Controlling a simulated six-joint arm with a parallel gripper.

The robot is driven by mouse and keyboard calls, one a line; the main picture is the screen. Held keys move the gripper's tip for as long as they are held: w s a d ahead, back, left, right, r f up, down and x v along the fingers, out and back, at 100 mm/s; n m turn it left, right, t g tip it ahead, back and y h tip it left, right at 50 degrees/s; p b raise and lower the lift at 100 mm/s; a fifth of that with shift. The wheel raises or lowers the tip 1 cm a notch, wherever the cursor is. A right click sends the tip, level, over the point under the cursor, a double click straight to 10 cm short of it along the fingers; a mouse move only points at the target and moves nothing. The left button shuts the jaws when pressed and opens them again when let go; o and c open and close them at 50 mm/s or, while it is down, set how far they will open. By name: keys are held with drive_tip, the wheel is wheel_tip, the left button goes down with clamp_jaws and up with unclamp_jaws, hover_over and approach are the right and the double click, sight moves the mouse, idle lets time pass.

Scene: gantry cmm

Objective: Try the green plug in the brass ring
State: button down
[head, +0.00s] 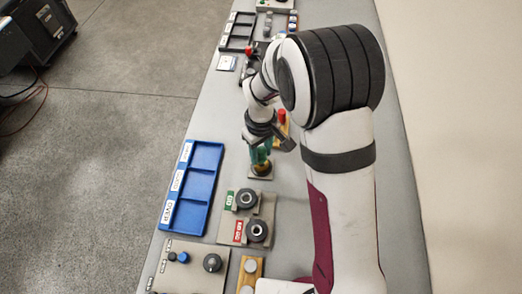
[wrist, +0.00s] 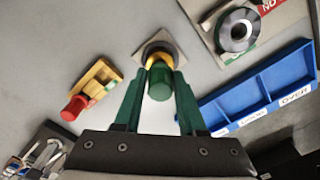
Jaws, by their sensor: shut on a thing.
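My gripper (wrist: 160,74) is shut on the green plug (wrist: 159,86), with one green finger on each side of it. In the head view, my gripper (head: 261,151) is above a small square plate (head: 253,176) on the bench. The brass ring (wrist: 150,60) shows as a yellow band just beyond the plug, over the plate, in the wrist view. The brass ring (head: 262,168) also shows directly under the fingers in the head view. The plug is lined up with the ring; whether its far end is inside it is hidden.
A blue compartment tray (head: 204,186) lies to the left. Ring gauges with a green label (head: 246,198) and a red label (head: 257,231) stand nearer on a plate. A wooden block (wrist: 101,76) with a red-topped plug (wrist: 71,109) stands close to the gripper.

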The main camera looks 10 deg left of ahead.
sight(261, 149)
drive_tip(key=shift+f, duration=1.05)
idle(0.9)
idle(1.0)
drive_tip(key=shift+r, duration=3.2)
